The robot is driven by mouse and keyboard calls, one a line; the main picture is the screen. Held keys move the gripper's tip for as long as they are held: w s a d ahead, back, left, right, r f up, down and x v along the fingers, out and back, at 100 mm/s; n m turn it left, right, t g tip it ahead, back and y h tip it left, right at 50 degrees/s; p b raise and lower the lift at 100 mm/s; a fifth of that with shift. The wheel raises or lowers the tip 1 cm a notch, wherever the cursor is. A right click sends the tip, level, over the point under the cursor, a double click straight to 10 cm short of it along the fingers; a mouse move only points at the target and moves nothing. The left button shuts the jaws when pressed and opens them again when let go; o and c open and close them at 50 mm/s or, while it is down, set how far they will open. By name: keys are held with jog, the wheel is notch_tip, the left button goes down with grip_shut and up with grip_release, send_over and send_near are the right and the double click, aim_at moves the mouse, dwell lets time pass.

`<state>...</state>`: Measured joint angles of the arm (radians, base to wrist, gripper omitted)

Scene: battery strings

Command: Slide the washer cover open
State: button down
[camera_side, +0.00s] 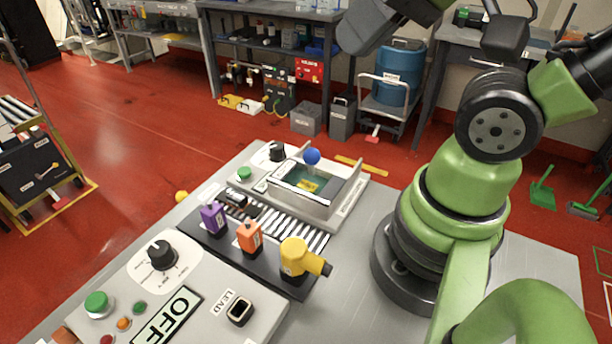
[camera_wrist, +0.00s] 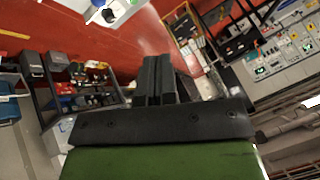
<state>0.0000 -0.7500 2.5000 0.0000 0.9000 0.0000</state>
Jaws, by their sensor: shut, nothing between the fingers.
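The washer (camera_side: 325,206) is a pale grey box on a base plate at the back of the grey worktable. A blue ball knob (camera_side: 312,156) stands at its far rim. Its top shows a dark teal area with a yellow item; I cannot tell whether a clear cover lies over it. My gripper shows in the wrist view (camera_wrist: 157,80) with its two dark fingers together and nothing between them. It is raised well away from the washer, and its fingertips are not clearly visible in the side view.
A green button (camera_side: 244,174) and black knob (camera_side: 277,151) sit left of the washer. In front are a striped strip and purple (camera_side: 213,219), orange (camera_side: 249,237) and yellow (camera_side: 294,258) blocks. A control panel with an OFF sign (camera_side: 168,318) is nearer.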

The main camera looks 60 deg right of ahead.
jog(key=c, duration=1.8)
grip_release()
jog(key=shift+c, duration=0.2)
jog(key=o, duration=0.4)
jog(key=shift+c, duration=0.2)
jog(key=o, duration=0.4)
jog(key=shift+w+d+f, duration=0.1)
jog(key=shift+w, duration=0.25)
jog(key=o, duration=0.3)
jog(key=w+d+f+m+g+h, duration=0.1)
jog(key=w+d+f+m+g, duration=0.1)
jog(key=w, duration=0.4)
notch_tip(320, 180, down, 2)
jog(key=m+g, duration=0.1)
jog(key=g, duration=0.1)
jog(key=shift+d+m+g+h, duration=0.25)
jog(key=shift+m+g+h, duration=0.05)
jog(key=shift+m, duration=0.1)
jog(key=m+g+h, duration=0.2)
jog(key=m+g, duration=0.1)
jog(key=g, duration=0.1)
send_near(310, 150)
jog(key=f, duration=0.3)
jog(key=s+d+f, duration=0.1)
jog(key=f, duration=0.6)
jog(key=shift+s+d+f, duration=0.15)
jog(key=shift+d, duration=0.1)
